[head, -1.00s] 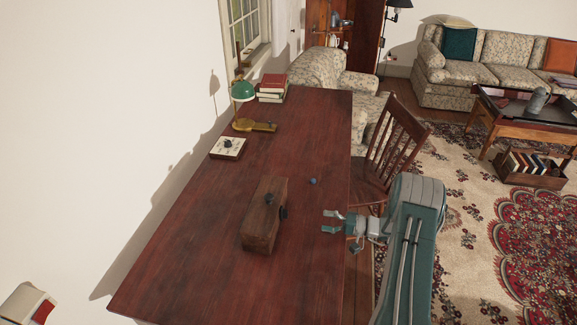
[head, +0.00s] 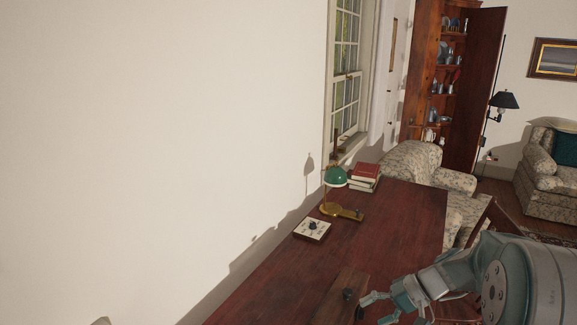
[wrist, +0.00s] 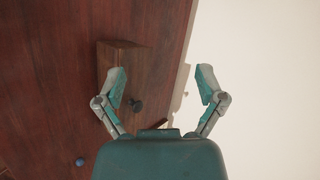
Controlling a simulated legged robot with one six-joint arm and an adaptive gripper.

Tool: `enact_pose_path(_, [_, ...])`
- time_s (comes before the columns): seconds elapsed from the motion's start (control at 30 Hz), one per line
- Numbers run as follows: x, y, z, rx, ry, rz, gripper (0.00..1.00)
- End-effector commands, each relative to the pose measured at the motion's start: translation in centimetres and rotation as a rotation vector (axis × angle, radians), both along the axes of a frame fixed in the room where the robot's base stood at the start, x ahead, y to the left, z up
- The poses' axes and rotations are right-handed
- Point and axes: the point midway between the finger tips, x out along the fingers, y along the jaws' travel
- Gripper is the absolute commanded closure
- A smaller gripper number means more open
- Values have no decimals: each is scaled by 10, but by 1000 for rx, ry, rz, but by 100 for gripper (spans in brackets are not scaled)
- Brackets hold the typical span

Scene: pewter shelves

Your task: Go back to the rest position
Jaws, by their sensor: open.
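My gripper (head: 382,305) is open and empty at the bottom right of the head view, just right of a wooden box on the desk. In the wrist view my gripper (wrist: 161,82) shows two teal fingers spread apart with nothing between them. The wooden box (wrist: 115,58) lies beyond the left finger, which covers part of it. A dark round knob (wrist: 136,105) shows beside that finger. In the head view the box (head: 342,285) is cut off by the bottom edge, with a small dark item (head: 348,293) on it.
The dark red desk (head: 395,215) carries a green lamp (head: 336,177), a stack of books (head: 365,176) and a pale box with a dark dial (head: 312,229). A small blue ball (wrist: 80,161) lies on the desk. A white wall (head: 160,150) borders the desk's left side.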

Motion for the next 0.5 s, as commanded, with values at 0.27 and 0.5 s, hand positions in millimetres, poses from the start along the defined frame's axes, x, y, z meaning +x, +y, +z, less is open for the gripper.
enact_pose_path(0.27, [-54, 28, 45, -263, -26, 52, 11])
enact_pose_path(0.5, [-101, 39, 72, -479, -98, 54, 11])
